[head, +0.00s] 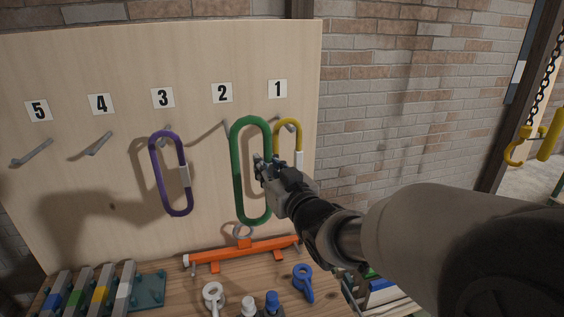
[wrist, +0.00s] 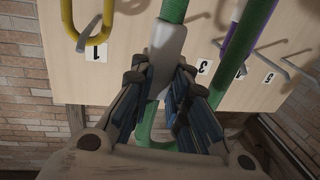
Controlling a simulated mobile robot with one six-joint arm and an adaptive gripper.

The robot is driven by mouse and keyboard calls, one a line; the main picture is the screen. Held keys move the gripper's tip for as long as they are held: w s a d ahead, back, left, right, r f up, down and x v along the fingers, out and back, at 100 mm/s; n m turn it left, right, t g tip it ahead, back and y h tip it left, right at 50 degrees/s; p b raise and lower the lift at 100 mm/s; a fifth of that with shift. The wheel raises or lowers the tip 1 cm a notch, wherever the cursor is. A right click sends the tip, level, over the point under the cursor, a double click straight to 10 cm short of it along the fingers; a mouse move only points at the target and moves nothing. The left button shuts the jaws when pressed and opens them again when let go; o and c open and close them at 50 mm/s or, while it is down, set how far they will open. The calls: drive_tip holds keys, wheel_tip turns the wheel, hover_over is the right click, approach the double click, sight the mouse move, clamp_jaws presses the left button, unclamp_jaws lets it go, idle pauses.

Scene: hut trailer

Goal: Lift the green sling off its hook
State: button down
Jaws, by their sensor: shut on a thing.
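The green sling (head: 237,185) is a long upright loop in front of the pale board, between the hook under number 2 (head: 212,132) and the yellow sling (head: 288,124). My gripper (head: 263,167) is shut on its right side. In the wrist view the fingers (wrist: 160,78) close around the grey sleeve of the green sling (wrist: 174,10), and its other side runs past at the right. The hook's tip ends near the sling's upper left edge in the head view; I cannot tell whether they touch.
A purple sling (head: 159,180) hangs under number 3. Bare hooks stick out under 4 (head: 99,144) and 5 (head: 32,153). Below, a bench (head: 185,292) holds an orange bar (head: 230,253), a blue eye piece (head: 303,284) and other small parts. A brick wall (head: 400,120) is at the right.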

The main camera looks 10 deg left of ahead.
drive_tip(key=s+a+b+v, duration=0.1)
drive_tip(key=a+b+v, duration=0.1)
drive_tip(key=v, duration=1)
drive_tip(key=shift+s+d, duration=0.25)
drive_tip(key=shift+s, duration=0.4)
drive_tip(key=shift+b, duration=0.3)
